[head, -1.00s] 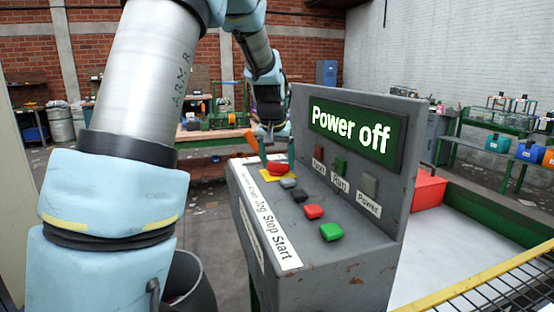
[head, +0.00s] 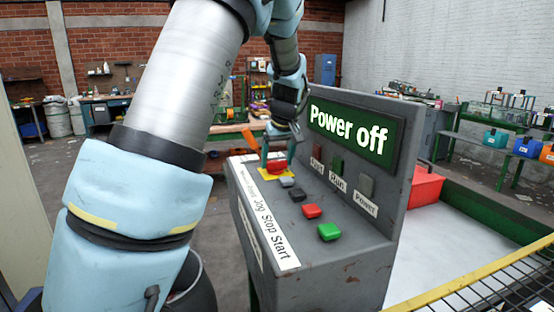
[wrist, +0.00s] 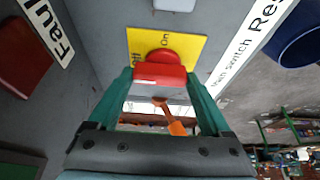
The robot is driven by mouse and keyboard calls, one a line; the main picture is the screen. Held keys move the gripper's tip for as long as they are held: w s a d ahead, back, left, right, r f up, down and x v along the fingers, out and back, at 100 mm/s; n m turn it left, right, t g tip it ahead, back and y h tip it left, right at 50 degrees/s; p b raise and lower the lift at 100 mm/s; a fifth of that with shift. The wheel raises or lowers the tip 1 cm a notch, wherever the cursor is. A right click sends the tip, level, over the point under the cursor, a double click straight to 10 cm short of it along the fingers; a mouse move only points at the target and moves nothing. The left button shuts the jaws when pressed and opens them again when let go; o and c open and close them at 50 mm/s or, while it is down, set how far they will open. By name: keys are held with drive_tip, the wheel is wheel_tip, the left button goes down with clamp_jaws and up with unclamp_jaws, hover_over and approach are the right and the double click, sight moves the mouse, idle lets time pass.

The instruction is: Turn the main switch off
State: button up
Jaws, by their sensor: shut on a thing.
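The main switch is a red knob (wrist: 158,70) on a yellow plate (wrist: 192,46) marked "Off" and "On", in the wrist view. In the head view the red knob (head: 277,166) sits at the far end of the grey console's sloping top. My gripper (wrist: 160,85) is shut on the red knob, with one teal finger on each side of it. In the head view my gripper (head: 278,155) comes down onto the knob from above. The dark green display (head: 350,133) reads "Power off". Which mark the knob points to, I cannot tell.
Grey, black, red (head: 311,211) and green (head: 329,232) buttons line the console near the knob. The upright panel with the display and lamps (head: 366,187) stands close to my gripper's right. An orange piece (head: 250,139) sticks up just beyond the console. A yellow rail (head: 460,280) is at lower right.

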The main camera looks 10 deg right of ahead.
idle(0.3)
drive_tip(key=o, duration=1.2)
drive_tip(key=shift+c, duration=0.2)
drive_tip(key=b+v, duration=0.2)
drive_tip(key=v, duration=0.8)
drive_tip(key=shift+r+b, duration=0.4)
drive_tip(key=shift+s, duration=0.1)
